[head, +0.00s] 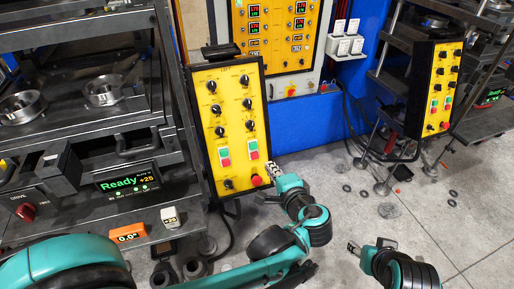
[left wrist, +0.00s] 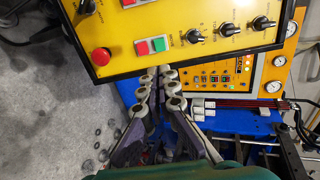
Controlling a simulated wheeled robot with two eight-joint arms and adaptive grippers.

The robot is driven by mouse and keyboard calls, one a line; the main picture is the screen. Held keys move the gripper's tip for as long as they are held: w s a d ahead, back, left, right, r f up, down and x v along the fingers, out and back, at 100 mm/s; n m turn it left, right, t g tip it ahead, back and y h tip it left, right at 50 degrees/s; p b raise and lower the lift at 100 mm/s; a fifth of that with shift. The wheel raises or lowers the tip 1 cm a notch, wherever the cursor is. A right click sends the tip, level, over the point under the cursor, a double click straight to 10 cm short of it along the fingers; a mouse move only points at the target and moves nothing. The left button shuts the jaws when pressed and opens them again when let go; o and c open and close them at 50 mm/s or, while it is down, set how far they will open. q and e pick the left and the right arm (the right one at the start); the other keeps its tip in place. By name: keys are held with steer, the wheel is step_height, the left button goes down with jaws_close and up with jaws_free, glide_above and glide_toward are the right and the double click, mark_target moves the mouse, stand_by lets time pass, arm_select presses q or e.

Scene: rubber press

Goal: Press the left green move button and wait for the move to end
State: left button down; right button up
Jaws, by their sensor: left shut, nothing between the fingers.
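The yellow control panel (head: 236,115) stands tilted in the middle left of the head view. Two button pairs sit low on it, each green above red. The left green button (head: 223,152) is uncovered, and its pair is cut by the top edge of the left wrist view. The right green button (head: 253,145) also shows in the left wrist view (left wrist: 158,44). My left gripper (head: 271,168) is shut and empty, just right of the panel's lower edge, apart from the left green button. Its fingers (left wrist: 157,78) also show in the left wrist view. My right gripper (head: 354,248) is low over the floor.
A red mushroom button (head: 256,180) sits at the panel's lower right, close to my left gripper. The press display (head: 127,183) reads "Ready" and "+25". A second yellow panel (head: 440,90) stands at the right. Dark rings lie on the grey floor.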

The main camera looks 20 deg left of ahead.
mark_target(254, 147)
arm_select(q)
steer(key=b+x, duration=0.3)
steer(key=x, duration=1.1)
